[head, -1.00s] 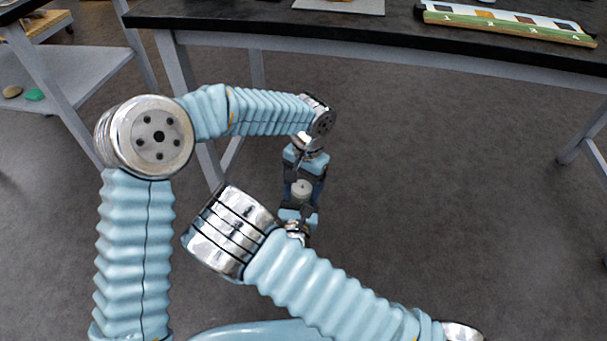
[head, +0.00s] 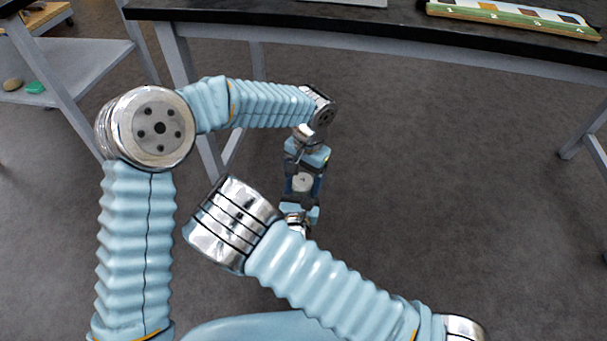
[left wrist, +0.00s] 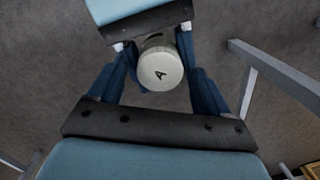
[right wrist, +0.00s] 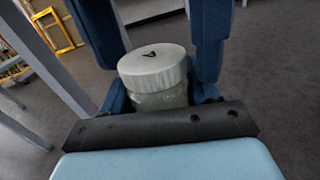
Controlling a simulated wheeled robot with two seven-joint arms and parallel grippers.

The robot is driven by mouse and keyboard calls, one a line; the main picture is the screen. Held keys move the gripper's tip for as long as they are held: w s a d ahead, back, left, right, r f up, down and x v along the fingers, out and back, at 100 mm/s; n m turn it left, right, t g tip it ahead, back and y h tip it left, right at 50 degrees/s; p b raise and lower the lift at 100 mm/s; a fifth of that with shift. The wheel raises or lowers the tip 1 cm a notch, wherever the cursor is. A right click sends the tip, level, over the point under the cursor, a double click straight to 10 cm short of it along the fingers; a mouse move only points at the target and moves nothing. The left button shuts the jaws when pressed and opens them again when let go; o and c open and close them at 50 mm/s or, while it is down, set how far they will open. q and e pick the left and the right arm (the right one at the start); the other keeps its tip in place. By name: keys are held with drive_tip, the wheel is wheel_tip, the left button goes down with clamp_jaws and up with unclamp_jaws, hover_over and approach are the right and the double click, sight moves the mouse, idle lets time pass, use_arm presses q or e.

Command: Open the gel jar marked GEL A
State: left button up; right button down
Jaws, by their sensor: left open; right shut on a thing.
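The gel jar (head: 302,183) is a small pale jar with a white lid, held in mid-air between my two grippers. The lid (left wrist: 160,68) has a dark letter A on top in the left wrist view. My right gripper (head: 299,210) is shut on the jar's body; the right wrist view shows the jar's greyish body (right wrist: 160,99) below the ribbed lid. My left gripper (head: 304,166) is open, its dark blue fingers on either side of the lid with visible gaps in the left wrist view. The lid sits on the jar.
A dark-topped table (head: 370,27) stands beyond my arms, with a numbered strip (head: 515,17) on it. A grey shelf (head: 85,75) at the left holds a green stone and a brown stone. Open floor lies around the grippers.

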use_arm(q)
drive_tip(key=shift+r, duration=0.1)
drive_tip(key=r, duration=0.7)
drive_tip(key=shift+d+r, duration=0.25)
drive_tip(key=shift+d, duration=0.15)
drive_tip(key=shift+c, duration=0.2)
drive_tip(key=f, duration=0.7)
drive_tip(key=shift+a+f, duration=0.4)
drive_tip(key=c, duration=1.1)
drive_tip(key=o, duration=1.1)
drive_tip(key=shift+o, duration=0.2)
drive_tip(key=shift+r, duration=0.15)
drive_tip(key=shift+d+r, duration=0.15)
drive_tip(key=shift+r, duration=0.95)
drive_tip(key=shift+d+r, duration=0.1)
drive_tip(key=shift+r, duration=0.95)
